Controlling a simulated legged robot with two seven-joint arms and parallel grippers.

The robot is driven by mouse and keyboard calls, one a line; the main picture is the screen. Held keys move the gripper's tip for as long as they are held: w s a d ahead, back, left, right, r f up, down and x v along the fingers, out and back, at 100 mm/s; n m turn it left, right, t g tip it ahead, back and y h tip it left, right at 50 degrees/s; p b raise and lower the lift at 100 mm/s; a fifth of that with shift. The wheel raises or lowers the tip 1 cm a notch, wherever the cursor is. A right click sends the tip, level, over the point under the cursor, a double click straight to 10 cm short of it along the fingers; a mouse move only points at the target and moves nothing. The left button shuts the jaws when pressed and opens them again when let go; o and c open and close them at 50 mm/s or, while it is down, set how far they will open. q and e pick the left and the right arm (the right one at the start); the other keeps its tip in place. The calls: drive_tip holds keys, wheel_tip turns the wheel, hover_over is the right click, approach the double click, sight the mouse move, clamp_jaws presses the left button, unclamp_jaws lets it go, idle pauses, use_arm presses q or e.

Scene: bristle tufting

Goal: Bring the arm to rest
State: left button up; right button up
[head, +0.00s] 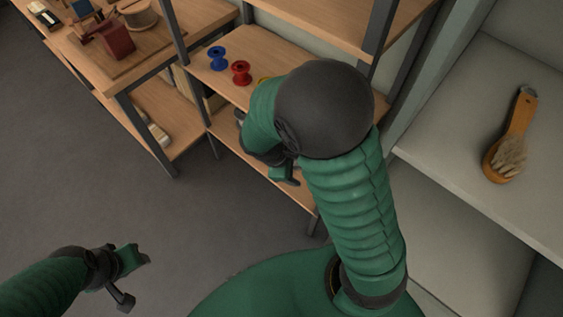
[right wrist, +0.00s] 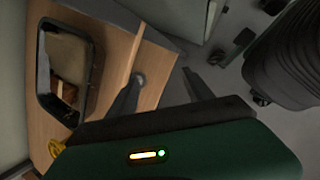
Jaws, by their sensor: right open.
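My right arm rises through the middle of the head view, its dark round joint hiding part of the shelf behind. My right gripper (head: 287,174) shows beneath that joint, partly covered by the arm, in front of the wooden shelf unit. In the right wrist view its two dark fingers (right wrist: 165,90) are spread apart with nothing between them. My left gripper (head: 132,280) is low at the left of the head view, over the grey floor, open and empty.
A bristled brush (head: 511,140) lies on the pale right shelf (head: 445,135). A dark-rimmed tray (right wrist: 42,85) shows in the wrist view. Floor at left is clear.

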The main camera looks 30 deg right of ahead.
drive_tip(key=s+a+r+m+t+y, duration=0.3)
drive_tip(key=s+a+r+m+y, duration=0.15)
drive_tip(key=a+m, duration=0.35)
use_arm(q)
drive_tip(key=w+p+v, duration=0.2)
drive_tip(key=p+v, duration=0.6)
drive_tip(key=shift+s+r, duration=0.3)
drive_tip(key=shift+r, duration=0.15)
use_arm(e)
wheel_tip(320, 180, up, 8)
drive_tip(key=w+m, duration=0.1)
drive_tip(key=shift+d+r+m, duration=0.25)
drive_tip(key=shift+d+m, duration=0.15)
drive_tip(key=shift+d, duration=0.05)
drive_tip(key=shift+w+y, duration=0.2)
drive_tip(key=shift+y, duration=0.05)
